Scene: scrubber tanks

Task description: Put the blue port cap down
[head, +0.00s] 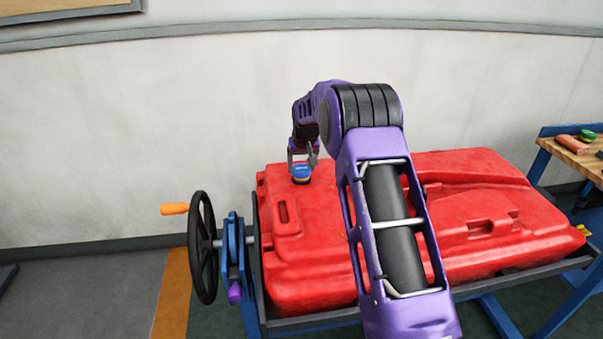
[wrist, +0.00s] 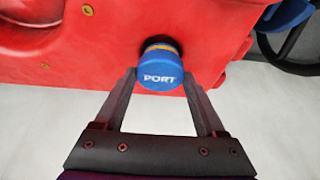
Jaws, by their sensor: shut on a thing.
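The blue port cap (wrist: 161,73), marked "PORT", is between the fingertips of my gripper (wrist: 160,80) in the wrist view. My gripper is shut on it. In the head view the cap (head: 301,173) is at the upper left of the red tank (head: 470,205), under my gripper (head: 302,163). A tan ring and a dark round edge show just behind the cap in the wrist view. The cap hides most of them, so I cannot tell whether it is seated on a port or held just above it.
A black handwheel (head: 202,248) with an orange handle (head: 174,209) stands left of the tank on a blue frame. A wooden-topped bench (head: 580,160) with tools is at the right. The pale wall is close behind the tank. My arm covers the tank's middle.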

